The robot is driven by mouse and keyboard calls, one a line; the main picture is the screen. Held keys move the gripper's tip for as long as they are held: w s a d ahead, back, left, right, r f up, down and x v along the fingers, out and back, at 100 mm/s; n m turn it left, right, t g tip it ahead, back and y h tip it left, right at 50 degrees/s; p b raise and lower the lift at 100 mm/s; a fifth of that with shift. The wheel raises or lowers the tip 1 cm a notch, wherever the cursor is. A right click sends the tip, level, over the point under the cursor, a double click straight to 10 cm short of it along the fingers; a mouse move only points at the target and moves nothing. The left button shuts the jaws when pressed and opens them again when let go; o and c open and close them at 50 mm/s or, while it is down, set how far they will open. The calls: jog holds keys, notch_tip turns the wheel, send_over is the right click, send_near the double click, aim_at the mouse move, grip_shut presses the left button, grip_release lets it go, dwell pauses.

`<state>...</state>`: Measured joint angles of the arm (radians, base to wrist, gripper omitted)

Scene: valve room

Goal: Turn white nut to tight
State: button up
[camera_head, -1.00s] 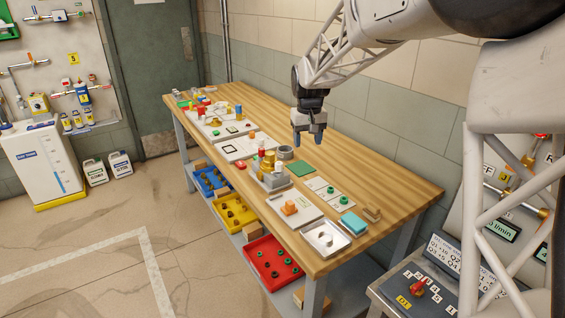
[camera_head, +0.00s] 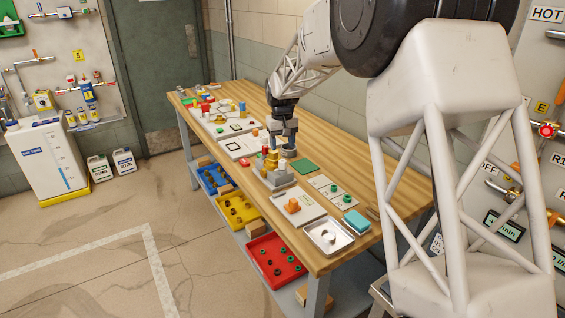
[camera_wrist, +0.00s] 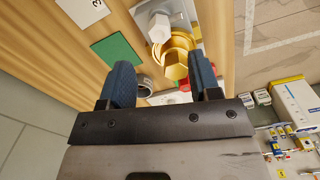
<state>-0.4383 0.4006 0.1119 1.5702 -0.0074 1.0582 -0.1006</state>
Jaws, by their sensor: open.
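The white hex nut (camera_wrist: 159,28) stands on a grey fixture at the top of the wrist view, just beyond a brass hex part (camera_wrist: 174,65). The grey fixture (camera_head: 277,182) is near the middle of the bench in the head view, with a stepped brass part on it.
A grey ring (camera_wrist: 144,86) lies beneath my gripper. A green square (camera_head: 303,166) and a card with green rings (camera_head: 332,191) lie to the right. A metal tray (camera_head: 328,236) is at the near bench end. Bare wood (camera_head: 345,160) lies along the back.

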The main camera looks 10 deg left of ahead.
aim_at(282, 161)
jog(key=shift+f, duration=3.9)
jog(key=shift+c, duration=0.5)
jog(key=c, duration=0.8)
